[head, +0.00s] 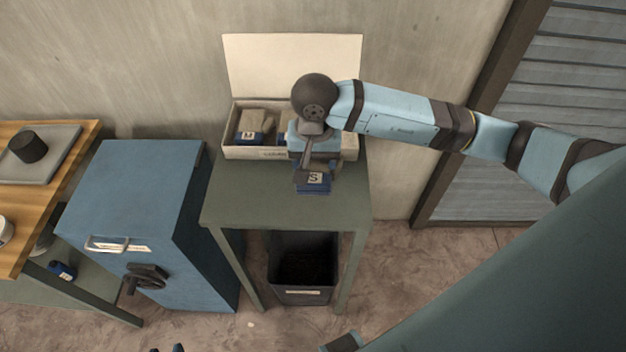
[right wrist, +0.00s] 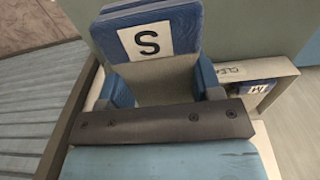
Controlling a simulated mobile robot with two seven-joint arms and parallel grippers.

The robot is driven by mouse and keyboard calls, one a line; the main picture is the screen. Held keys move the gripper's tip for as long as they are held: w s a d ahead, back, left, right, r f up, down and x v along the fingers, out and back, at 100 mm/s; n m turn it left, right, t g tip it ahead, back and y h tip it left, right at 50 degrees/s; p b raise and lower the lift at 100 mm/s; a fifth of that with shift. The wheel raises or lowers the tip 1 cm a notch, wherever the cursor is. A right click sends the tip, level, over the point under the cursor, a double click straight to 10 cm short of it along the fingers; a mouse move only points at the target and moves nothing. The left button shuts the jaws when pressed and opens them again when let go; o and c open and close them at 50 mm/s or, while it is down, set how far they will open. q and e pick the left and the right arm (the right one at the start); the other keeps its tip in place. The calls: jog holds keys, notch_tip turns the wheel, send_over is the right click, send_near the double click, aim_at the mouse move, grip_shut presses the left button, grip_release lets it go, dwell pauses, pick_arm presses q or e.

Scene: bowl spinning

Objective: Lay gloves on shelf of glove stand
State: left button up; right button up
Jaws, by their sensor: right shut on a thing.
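My right gripper (head: 310,168) is shut on a pair of grey gloves with blue cuffs (head: 314,186) and a white "S" label. It holds them at the front of an open box marked "CLEAN" (head: 243,153), over the green-grey table. In the right wrist view the gloves (right wrist: 158,38) stick out past the dark gripper bar (right wrist: 150,120). Other gloves (head: 252,130) lie in the box, and an "M" label (right wrist: 257,88) shows there. Only dark tips, apparently of my left gripper (head: 167,349), show at the bottom edge; their state is unclear. I cannot tell which piece is the glove stand.
The front of the green-grey table top (head: 250,205) is bare. A dark bin (head: 302,291) stands under it. A blue cabinet (head: 140,190) with a handle stands to its left. A wooden bench (head: 50,190) at far left has a lower shelf (head: 25,285) bearing a blue labelled item (head: 62,270).

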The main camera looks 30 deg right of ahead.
notch_tip(320, 180, down, 7)
jog(key=shift+f+p, duration=0.1)
jog(key=shift+p, duration=0.25)
jog(key=shift+f, duration=0.15)
jog(key=shift+f+b, duration=0.2)
jog(key=shift+b, duration=0.15)
jog(key=o, duration=0.9)
jog(key=shift+r, duration=0.1)
jog(key=shift+o, duration=0.2)
jog(key=shift+r+p, duration=0.3)
jog(key=shift+p, duration=0.15)
notch_tip(320, 180, up, 12)
jog(key=shift+f+b, duration=0.15)
jog(key=shift+b, duration=0.95)
